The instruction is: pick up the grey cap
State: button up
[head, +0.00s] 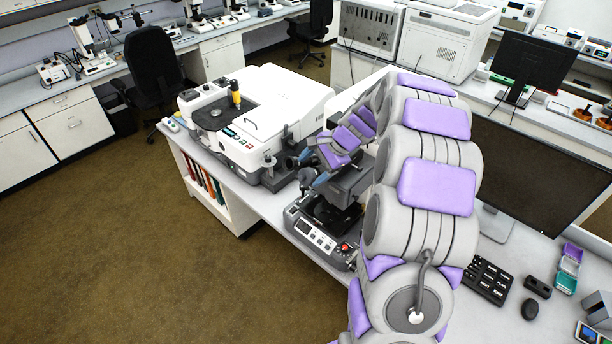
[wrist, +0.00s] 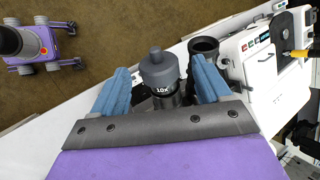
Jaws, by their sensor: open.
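The grey cap (wrist: 158,68) shows in the wrist view as a dark grey round piece with a small knob on top. A white "10x" mark shows at its lower edge, with a dark cylinder below it. My gripper (wrist: 160,82) is open, with one blue finger on the left of the cap and one on the right. There are visible gaps between the cap and both fingers in the picture; I cannot tell their depth relation exactly. In the head view my gripper (head: 306,170) is over the bench beside the white microscope, and the cap is hard to make out there.
The white microscope (head: 250,115) stands left of my gripper. A dark open tube (wrist: 204,48) rises just beyond the right finger. A control box with buttons (head: 318,238) sits at the bench's front edge. Monitors, a keyboard (head: 487,279) and a mouse (head: 530,309) are to the right.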

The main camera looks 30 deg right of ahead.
aim_at(304, 176)
jog(key=shift+a+f, duration=0.2)
jog(key=shift+a, duration=0.05)
jog(key=p+x, duration=0.1)
jog(key=x, duration=0.3)
jog(key=shift+w+f, duration=0.1)
jog(key=shift+f, duration=0.25)
jog(key=shift+d, duration=0.1)
jog(key=c, duration=0.8)
jog(key=shift+r, duration=0.15)
jog(key=shift+r, duration=0.15)
jog(key=shift+a+r+b, duration=0.1)
jog(key=shift+a+b, duration=0.2)
jog(key=shift+s+a+r, duration=0.35)
jog(key=shift+s+a, duration=0.95)
jog(key=shift+a, duration=2.15)
jog(key=shift+s+a+r, duration=0.35)
jog(key=shift+s+a, duration=0.9)
jog(key=shift+a, duration=2.25)
jog(key=shift+s+a+r, duration=0.35)
jog(key=shift+s+a, duration=0.95)
jog(key=shift+a, duration=2.15)
